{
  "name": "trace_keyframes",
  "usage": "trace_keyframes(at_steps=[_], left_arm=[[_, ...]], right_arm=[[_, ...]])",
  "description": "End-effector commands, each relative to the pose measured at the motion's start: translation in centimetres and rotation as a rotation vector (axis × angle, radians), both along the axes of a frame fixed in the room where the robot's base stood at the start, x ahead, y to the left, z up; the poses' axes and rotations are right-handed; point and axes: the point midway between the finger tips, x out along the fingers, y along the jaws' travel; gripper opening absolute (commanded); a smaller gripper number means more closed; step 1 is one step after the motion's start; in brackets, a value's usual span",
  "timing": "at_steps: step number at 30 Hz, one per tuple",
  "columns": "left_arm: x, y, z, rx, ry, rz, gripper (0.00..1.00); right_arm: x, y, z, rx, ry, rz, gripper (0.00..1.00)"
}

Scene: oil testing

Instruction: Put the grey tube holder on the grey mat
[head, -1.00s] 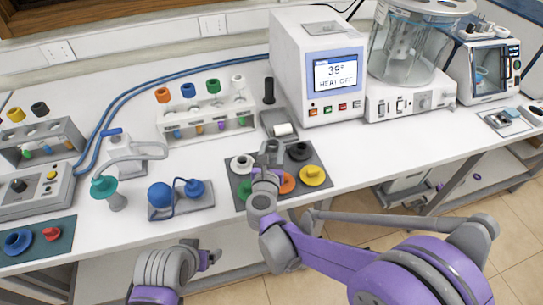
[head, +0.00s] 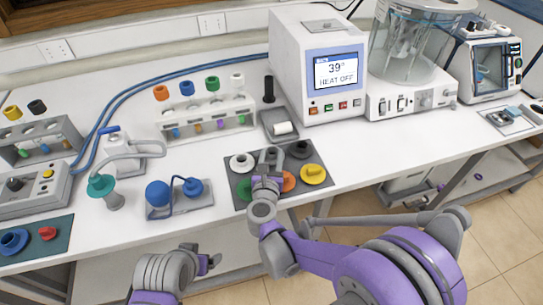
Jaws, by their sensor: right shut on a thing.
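The grey mat (head: 234,178) lies near the front edge of the bench, with white, black, green, orange and yellow round pieces on it. My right gripper (head: 267,172) is over the middle of this mat. It is shut on a small grey piece (head: 270,156) that looks like the grey tube holder. I cannot tell whether this piece touches the mat, as the gripper hides its lower part. My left gripper (head: 210,262) is low in front of the bench, away from the mat. Its finger opening is not clear.
A white tube rack (head: 205,128) stands behind the mat, and a grey tray (head: 270,120) lies beside it. The heater box (head: 320,75) stands at the back. A blue bulb stand (head: 178,198) is left of the mat. White bench top (head: 385,150) is free on the right.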

Motion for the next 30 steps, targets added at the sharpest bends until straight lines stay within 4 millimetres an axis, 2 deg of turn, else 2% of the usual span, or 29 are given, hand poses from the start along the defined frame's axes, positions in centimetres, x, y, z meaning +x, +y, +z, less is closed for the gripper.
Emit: trace_keyframes(at_steps=[1,2,6,15,20,30], left_arm=[[0.0,0.0,0.0,0.000,0.000,0.000,0.86],[0.0,0.0,0.0,0.000,0.000,0.000,0.86],[0.0,0.0,0.0,0.000,0.000,0.000,0.86],[0.0,0.0,0.1,0.000,-0.001,0.000,0.86],[0.4,0.0,1.6,0.000,-0.008,0.000,0.86],[0.0,0.0,0.0,0.000,0.000,0.000,0.86]], right_arm=[[0.0,0.0,0.0,-0.001,0.001,0.000,0.00],[0.0,0.0,0.0,-0.001,0.001,0.000,0.52],[0.0,0.0,-0.1,-0.001,0.001,0.000,0.76],[0.0,0.0,0.0,-0.002,0.001,0.000,0.76],[0.1,0.0,1.5,-0.002,-0.001,0.000,0.76],[-7.4,0.6,2.1,0.000,0.002,0.004,0.76]])
